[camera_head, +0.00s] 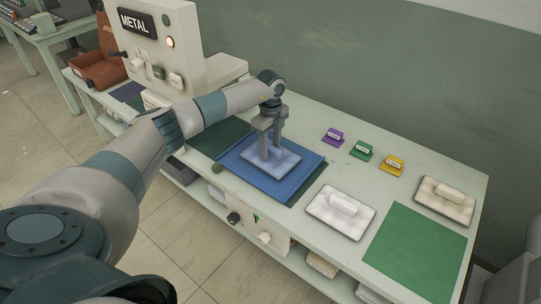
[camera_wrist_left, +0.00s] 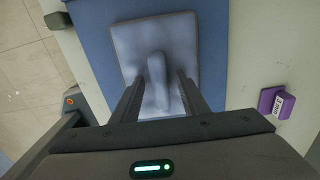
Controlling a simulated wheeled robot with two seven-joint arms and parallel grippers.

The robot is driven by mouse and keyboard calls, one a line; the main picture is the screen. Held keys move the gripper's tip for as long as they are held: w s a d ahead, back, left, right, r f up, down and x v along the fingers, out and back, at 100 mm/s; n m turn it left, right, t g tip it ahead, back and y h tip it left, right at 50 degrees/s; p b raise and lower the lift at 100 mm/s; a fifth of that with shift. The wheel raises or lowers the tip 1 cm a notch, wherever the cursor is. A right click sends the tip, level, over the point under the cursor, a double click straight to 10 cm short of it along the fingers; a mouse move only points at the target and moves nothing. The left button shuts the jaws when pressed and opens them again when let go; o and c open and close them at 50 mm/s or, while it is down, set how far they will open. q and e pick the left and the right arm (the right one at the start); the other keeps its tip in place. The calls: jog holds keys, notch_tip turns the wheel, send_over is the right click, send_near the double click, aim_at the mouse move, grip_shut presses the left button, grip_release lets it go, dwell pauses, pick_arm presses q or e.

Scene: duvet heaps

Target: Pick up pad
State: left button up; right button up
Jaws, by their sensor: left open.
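A light blue-white pad (camera_head: 281,164) with a raised grip lies on a blue mat (camera_head: 250,178) on the bench. My left gripper (camera_head: 266,153) points down over this pad. In the left wrist view the pad (camera_wrist_left: 190,42) lies below the fingers, and its upright-looking grip bar (camera_wrist_left: 157,75) sits between the two open fingers (camera_wrist_left: 160,88). I cannot tell whether the fingers touch the pad. Two more whitish pads with grips lie to the right, one near the front edge (camera_head: 325,211) and one farther right (camera_head: 431,204). My right gripper is not in view.
Purple (camera_head: 333,135), green (camera_head: 361,150) and yellow (camera_head: 391,166) labelled tags stand behind the pads. A green mat (camera_head: 415,250) lies at the right. A machine marked METAL (camera_head: 180,40) stands at the back left. The wall is close behind the bench.

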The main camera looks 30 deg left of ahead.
aim_at(272, 148)
pick_arm(q)
grip_shut()
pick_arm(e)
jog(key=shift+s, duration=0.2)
pick_arm(q)
jog(key=shift+r, duration=0.1)
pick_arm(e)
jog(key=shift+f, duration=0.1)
